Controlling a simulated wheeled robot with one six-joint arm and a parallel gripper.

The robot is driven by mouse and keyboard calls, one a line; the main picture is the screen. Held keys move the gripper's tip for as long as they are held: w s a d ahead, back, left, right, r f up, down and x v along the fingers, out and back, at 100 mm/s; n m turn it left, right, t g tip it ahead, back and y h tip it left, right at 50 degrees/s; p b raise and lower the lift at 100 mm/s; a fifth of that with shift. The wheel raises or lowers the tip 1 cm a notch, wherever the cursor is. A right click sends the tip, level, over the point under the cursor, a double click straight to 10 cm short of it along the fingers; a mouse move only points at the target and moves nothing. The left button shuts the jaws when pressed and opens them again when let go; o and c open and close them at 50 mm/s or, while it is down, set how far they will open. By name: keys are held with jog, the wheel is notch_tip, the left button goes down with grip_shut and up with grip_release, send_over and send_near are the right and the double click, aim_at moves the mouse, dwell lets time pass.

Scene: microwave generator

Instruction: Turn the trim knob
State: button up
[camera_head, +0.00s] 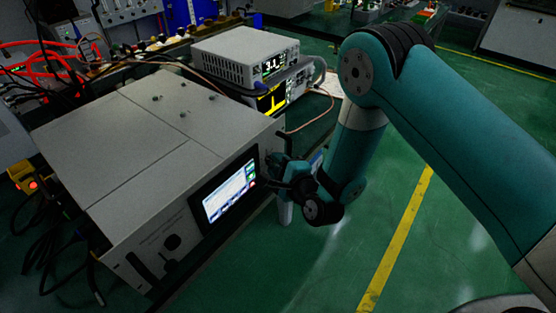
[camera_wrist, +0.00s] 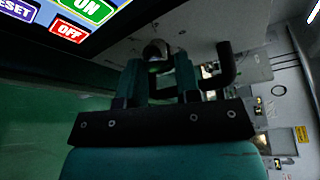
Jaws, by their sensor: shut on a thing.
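The microwave generator is a large grey box (camera_head: 150,130) with a lit touchscreen (camera_head: 228,190) on its front panel. My gripper (camera_head: 277,172) is at the panel just right of the screen. In the wrist view, my gripper (camera_wrist: 158,72) has its two teal fingers on either side of a small round, shiny knob (camera_wrist: 156,50), which looks like the trim knob. The fingers are shut on it. Its far side and marking cannot be made out. In the head view my gripper hides this knob.
A black handle (camera_wrist: 228,65) stands out from the panel close beside my fingers. The screen's edge with ON and OFF buttons (camera_wrist: 70,32) is near on the other side. Stacked instruments (camera_head: 245,55) stand behind the generator. Green floor (camera_head: 310,260) is open in front.

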jog(key=shift+f+n+t+b, duration=0.3)
jog(key=shift+n+t+b, duration=0.2)
jog(key=shift+n+b, duration=0.55)
jog(key=n+t+b, duration=0.1)
jog(key=n+b, duration=0.1)
jog(key=b, duration=0.1)
jog(key=shift+f+n+y, duration=0.15)
jog(key=shift+n+y, duration=0.15)
jog(key=shift+n, duration=0.05)
jog(key=n+t+y+b, duration=0.1)
jog(key=n+b, duration=0.2)
jog(key=b, duration=0.2)
jog(key=shift+n+b, duration=0.35)
jog(key=shift+n, duration=0.05)
jog(key=shift+r+n+y+b, duration=0.2)
jog(key=shift+n+y+b, duration=0.1)
jog(key=shift+n+b, duration=0.55)
jog(key=o, duration=0.6)
jog(key=shift+r, duration=0.1)
jog(key=shift+o, duration=0.2)
jog(key=shift+s, duration=0.1)
